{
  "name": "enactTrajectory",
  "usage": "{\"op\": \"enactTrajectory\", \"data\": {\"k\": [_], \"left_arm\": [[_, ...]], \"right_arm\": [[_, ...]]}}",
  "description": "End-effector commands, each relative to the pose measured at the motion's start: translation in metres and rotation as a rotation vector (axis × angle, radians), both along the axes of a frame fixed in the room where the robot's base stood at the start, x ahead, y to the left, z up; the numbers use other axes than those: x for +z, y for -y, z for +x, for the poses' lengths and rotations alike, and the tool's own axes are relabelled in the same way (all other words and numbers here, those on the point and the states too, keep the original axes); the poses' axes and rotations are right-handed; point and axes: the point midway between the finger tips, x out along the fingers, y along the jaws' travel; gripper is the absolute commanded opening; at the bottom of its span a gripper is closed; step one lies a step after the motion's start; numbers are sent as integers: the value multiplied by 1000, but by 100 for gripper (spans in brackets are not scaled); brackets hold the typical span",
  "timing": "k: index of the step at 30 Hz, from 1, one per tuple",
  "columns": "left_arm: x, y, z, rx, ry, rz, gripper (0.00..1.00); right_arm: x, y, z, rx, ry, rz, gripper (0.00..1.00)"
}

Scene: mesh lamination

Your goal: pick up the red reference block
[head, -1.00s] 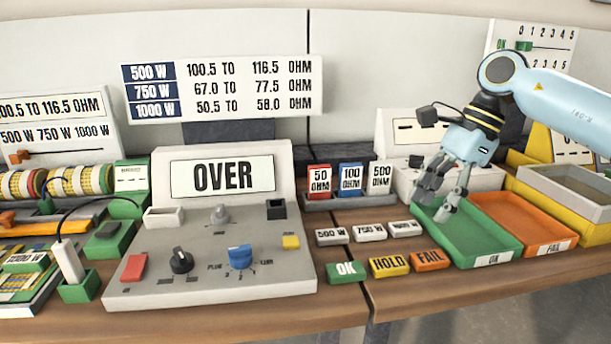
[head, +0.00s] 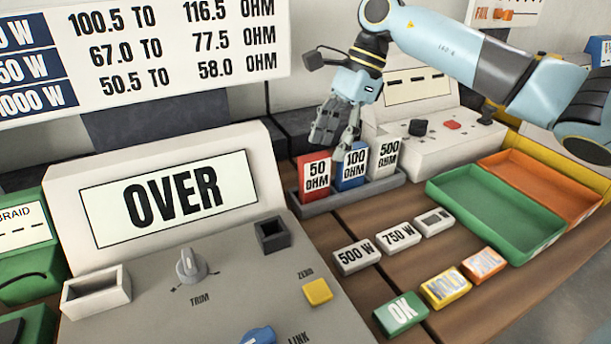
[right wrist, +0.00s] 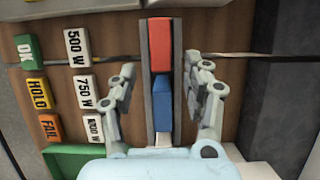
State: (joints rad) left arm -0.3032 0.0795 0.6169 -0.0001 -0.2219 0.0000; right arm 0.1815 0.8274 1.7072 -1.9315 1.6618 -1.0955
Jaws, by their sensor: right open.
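The red reference block (head: 315,177), labelled 50 OHM, stands upright in a dark grey tray (head: 350,196), beside the blue 100 OHM block (head: 352,167) and the white 500 OHM block (head: 384,158). My right gripper (head: 335,140) is open and empty, above and behind the red and blue blocks. In the right wrist view the open fingers (right wrist: 164,85) lie on either side of the tray, nearest the blue block (right wrist: 162,100). The red block (right wrist: 160,45) shows there just beyond the fingertips. My left gripper is not in view.
The meter box (head: 165,195) reading OVER stands left of the tray. Green (head: 500,215) and orange (head: 548,186) trays lie to the right. A white box (head: 440,130) stands behind.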

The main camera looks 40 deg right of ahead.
Motion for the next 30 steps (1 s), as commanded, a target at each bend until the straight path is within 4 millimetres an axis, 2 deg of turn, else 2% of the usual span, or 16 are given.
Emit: {"op": "enactTrajectory", "data": {"k": [3, 7, 15, 18, 26, 30], "left_arm": [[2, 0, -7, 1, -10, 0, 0], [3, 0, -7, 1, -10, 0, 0], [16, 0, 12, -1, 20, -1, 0], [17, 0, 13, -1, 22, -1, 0], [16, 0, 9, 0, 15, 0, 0], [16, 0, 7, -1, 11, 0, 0]], "right_arm": [[-16, -7, 2, -1, 0, 3, 50], [-25, -10, 4, -1, 0, 1, 50], [-57, -29, 12, -1, 0, 3, 50], [-67, -32, 13, -1, -1, 1, 50], [-70, -32, 13, 1, 1, -1, 50], [-70, -32, 13, 0, 1, -1, 32]]}}
